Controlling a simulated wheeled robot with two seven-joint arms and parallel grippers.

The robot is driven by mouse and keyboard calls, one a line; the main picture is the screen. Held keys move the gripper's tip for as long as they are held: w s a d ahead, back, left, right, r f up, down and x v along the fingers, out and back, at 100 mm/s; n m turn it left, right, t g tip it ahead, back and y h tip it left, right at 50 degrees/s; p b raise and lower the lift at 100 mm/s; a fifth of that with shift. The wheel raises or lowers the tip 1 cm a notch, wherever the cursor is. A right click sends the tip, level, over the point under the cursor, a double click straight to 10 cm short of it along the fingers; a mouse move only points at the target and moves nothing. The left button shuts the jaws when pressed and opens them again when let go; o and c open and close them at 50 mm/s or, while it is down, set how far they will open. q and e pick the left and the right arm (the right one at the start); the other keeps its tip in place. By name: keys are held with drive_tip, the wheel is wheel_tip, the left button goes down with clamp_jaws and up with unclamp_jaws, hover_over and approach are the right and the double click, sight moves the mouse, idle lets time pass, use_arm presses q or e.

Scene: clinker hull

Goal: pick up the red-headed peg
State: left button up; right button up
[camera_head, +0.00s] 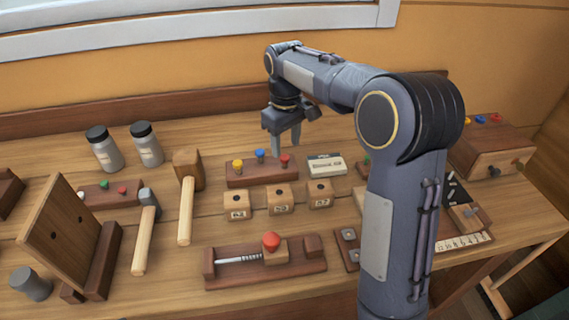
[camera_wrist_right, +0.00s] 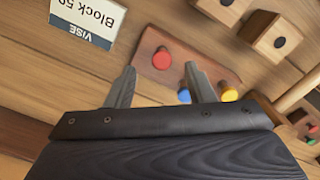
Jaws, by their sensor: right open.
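The red-headed peg (camera_head: 285,158) stands at the right end of a dark wooden peg block (camera_head: 262,177), beside a blue-headed peg (camera_head: 260,155) and a yellow-headed peg (camera_head: 238,163). My right gripper (camera_head: 284,143) is open and empty, pointing down just above and behind the block. In the right wrist view the red head (camera_wrist_right: 162,58) shows between and slightly past the open fingertips (camera_wrist_right: 160,70). One finger partly covers the block near the blue head (camera_wrist_right: 184,95). My left gripper is not in view.
A labelled card (camera_head: 327,164) lies just right of the block. Several numbered wooden cubes (camera_head: 281,198) stand in front. A mallet (camera_head: 187,205) lies to the left. A slide with a red knob (camera_head: 271,241) is near the front edge. My right arm hides part of the bench.

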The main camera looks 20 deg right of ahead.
sight(285, 157)
wheel_tip(285, 157, down, 6)
drive_tip(key=shift+a+r, duration=0.1)
drive_tip(key=shift+r, duration=0.1)
drive_tip(key=c, duration=1.1)
drive_tip(key=shift+o, duration=0.2)
drive_tip(key=shift+r, duration=0.15)
